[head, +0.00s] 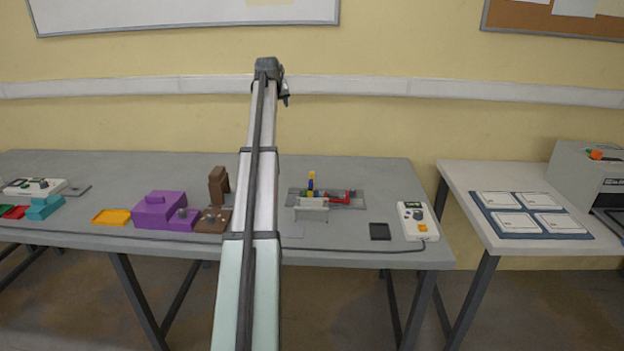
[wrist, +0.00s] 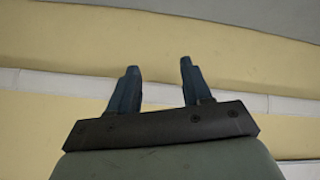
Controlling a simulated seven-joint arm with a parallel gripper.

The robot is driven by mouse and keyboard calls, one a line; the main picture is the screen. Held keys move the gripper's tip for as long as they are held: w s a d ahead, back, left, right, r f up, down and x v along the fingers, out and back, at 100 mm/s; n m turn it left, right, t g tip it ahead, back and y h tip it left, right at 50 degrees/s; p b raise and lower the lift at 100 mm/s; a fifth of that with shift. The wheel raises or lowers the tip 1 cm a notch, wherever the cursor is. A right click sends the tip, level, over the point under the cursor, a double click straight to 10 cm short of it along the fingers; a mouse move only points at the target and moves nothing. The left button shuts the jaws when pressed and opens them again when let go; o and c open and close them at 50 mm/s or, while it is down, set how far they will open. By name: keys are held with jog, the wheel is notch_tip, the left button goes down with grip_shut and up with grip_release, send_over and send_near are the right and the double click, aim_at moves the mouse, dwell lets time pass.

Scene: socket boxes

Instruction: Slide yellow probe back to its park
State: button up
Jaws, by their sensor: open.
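The probe's park cannot be told apart at this size. My gripper (head: 285,99) is raised high above the table, in front of the wall and well away from the probe. In the wrist view its two dark blue fingers (wrist: 157,83) are apart with nothing between them, facing the wall.
Left of my arm are a purple box (head: 155,207), a brown stand (head: 217,187) and a yellow tray (head: 111,217). Right of the fixture are a black pad (head: 380,231) and a white meter (head: 416,220). A side table (head: 465,178) holds cards and a printer-like box.

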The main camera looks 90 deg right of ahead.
jog(key=s, duration=0.4)
jog(key=m+y, duration=0.4)
send_near(312, 173)
jog(key=x, duration=1.3)
jog(key=shift+d, duration=0.1)
grip_shut()
